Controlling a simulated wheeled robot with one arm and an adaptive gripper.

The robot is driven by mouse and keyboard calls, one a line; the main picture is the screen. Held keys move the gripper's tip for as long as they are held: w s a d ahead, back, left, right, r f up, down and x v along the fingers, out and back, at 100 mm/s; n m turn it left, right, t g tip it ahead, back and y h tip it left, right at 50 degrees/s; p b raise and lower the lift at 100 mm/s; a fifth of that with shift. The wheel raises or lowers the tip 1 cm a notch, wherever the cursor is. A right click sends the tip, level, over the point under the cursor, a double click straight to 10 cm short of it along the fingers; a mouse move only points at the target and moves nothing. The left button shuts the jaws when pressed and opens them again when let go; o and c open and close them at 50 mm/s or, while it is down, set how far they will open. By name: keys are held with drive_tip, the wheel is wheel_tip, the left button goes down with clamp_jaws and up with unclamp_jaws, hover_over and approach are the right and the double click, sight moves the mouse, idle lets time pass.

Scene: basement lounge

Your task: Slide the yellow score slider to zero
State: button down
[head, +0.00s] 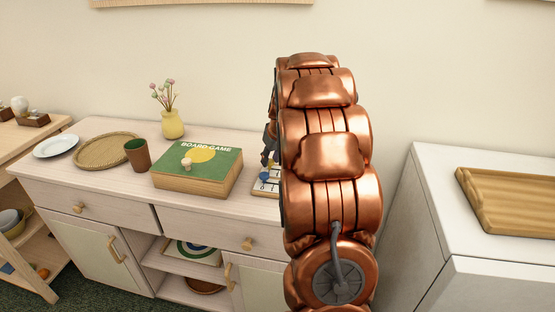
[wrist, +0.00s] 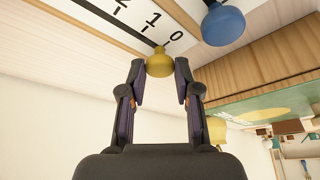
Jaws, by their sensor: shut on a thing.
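The yellow score slider (wrist: 160,62) is a round knob at the slot of a white number scale (wrist: 140,22) in the wrist view. The scale shows 2, 1 and 0, and the knob is near the 0 end, close to the 0 mark. Whether it sits exactly on 0 I cannot tell. My gripper (wrist: 160,70) has one finger on each side of the yellow knob and is shut on it. In the head view, my copper arm hides most of the gripper and the scoreboard (head: 266,188); the yellow knob is not visible there.
A blue knob (wrist: 223,25) is close by on the same board. The green board game box (head: 198,168) lies left of the scoreboard on the sideboard. A brown cup (head: 138,155), woven tray (head: 104,151) and yellow vase (head: 172,124) stand further left. A white cabinet is at right.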

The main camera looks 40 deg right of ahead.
drive_tip(key=shift+w+a+r, duration=0.1)
drive_tip(key=shift+w, duration=0.1)
drive_tip(key=c, duration=1.1)
unclamp_jaws()
drive_tip(key=shift+w+a, duration=0.1)
drive_tip(key=shift+o, duration=1.4)
drive_tip(key=v, duration=1.2)
